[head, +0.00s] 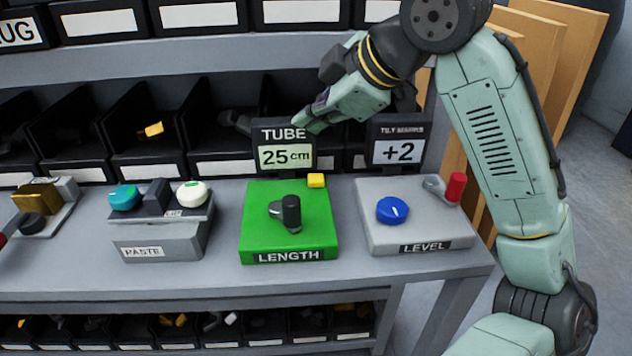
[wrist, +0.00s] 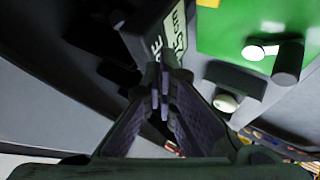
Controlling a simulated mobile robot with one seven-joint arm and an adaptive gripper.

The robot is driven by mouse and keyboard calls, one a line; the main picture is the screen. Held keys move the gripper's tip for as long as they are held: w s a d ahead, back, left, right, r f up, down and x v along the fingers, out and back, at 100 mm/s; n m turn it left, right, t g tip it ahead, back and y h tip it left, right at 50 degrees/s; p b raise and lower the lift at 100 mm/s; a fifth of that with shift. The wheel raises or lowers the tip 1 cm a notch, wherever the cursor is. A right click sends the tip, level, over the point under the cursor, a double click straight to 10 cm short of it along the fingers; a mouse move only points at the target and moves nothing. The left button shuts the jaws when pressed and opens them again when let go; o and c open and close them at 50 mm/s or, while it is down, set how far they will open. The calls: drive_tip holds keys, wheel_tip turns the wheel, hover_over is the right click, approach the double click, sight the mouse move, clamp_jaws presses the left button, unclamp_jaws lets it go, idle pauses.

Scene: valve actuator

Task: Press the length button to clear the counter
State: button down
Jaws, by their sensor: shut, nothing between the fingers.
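The green length box (head: 262,232) sits on the grey bench, with a black crank knob (head: 291,212) on top. A small yellow button (head: 316,181) is at its back right corner. Behind the box, the tube display (head: 286,157) reads 25 cm. My gripper (head: 312,124) is shut and empty, above and behind the yellow button, close to the display's top right corner. In the wrist view my gripper (wrist: 163,95) has its fingers together near the display (wrist: 160,35). The green box (wrist: 225,30) is right of them, and a sliver of yellow (wrist: 208,3) shows at the top edge.
The grey level box (head: 415,233) with a blue knob and red-ended lever stands to the right, its display (head: 398,150) reading +2 behind it. The paste box (head: 160,240) stands left. Black bins (head: 85,125) line the back. Bench space between the boxes is clear.

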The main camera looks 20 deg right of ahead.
drive_tip(key=b, duration=0.4)
hover_over(314, 180)
wheel_tip(314, 180, down, 6)
drive_tip(key=shift+r, duration=0.2)
drive_tip(key=shift+f+b, duration=0.6)
drive_tip(key=shift+f, duration=0.25)
drive_tip(key=shift+f, duration=0.4)
drive_tip(key=shift+f+b, duration=0.4)
drive_tip(key=shift+f, duration=0.1)
idle(0.8)
drive_tip(key=shift+r, duration=0.1)
drive_tip(key=shift+r+p, duration=0.85)
drive_tip(key=shift+p, duration=0.05)
